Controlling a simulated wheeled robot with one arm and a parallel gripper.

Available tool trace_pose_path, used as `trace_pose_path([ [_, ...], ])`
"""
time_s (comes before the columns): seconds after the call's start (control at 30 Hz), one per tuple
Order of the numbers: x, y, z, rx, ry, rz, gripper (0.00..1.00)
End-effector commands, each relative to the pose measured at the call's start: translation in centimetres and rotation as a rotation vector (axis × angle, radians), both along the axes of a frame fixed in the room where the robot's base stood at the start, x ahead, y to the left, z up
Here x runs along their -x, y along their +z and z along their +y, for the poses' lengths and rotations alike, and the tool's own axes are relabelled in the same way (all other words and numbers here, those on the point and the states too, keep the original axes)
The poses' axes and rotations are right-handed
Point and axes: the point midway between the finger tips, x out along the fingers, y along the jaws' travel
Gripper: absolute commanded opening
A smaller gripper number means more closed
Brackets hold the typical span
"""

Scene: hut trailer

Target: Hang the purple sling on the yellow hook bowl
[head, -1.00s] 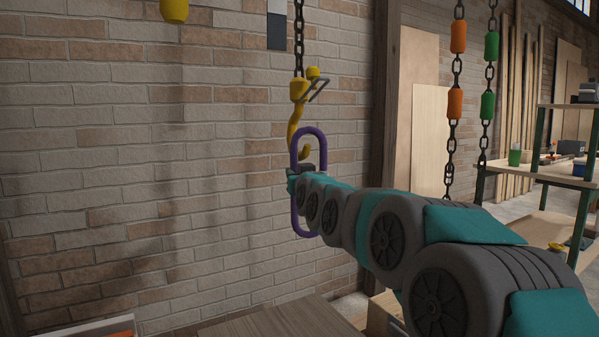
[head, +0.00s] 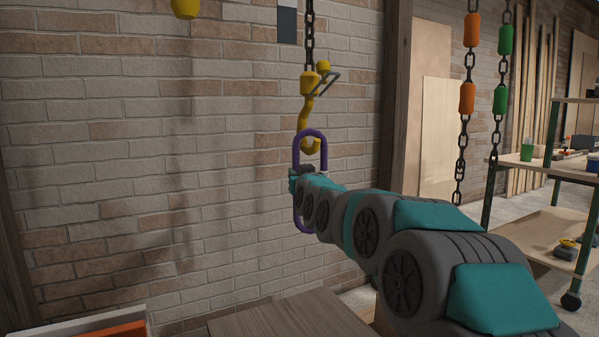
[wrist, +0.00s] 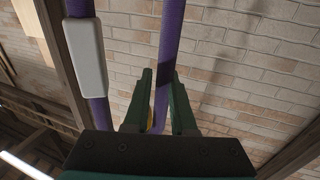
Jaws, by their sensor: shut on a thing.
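The purple sling (head: 297,150) is an upright closed loop in the head view. My gripper (head: 303,172) is shut on one side of it, and my arm hides part of its middle. In the wrist view the sling (wrist: 170,38) runs between the fingers of my gripper (wrist: 158,98), and its other strand carries a grey sleeve. The yellow hook (head: 304,112) hangs from a chain just above my gripper. Its curved lower end shows within the top of the loop in the head view. I cannot tell whether they touch. A bit of yellow shows behind the fingers in the wrist view.
A brick wall (head: 120,150) stands behind the hook. Chains with orange (head: 467,98) and green (head: 500,98) sleeves hang to the right. A shelf (head: 545,165) stands at the far right. A wooden surface (head: 290,318) lies below.

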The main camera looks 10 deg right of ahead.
Motion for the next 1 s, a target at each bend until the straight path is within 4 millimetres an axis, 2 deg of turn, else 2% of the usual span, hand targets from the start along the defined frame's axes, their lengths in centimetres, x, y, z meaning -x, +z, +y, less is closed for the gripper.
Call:
trace_pose_path([
  [0.4,-0.4,-2.1,0.1,0.000,0.000,0.000,0.00],
  [1.0,-0.5,-2.7,0.2,-0.001,0.001,0.005,0.00],
])
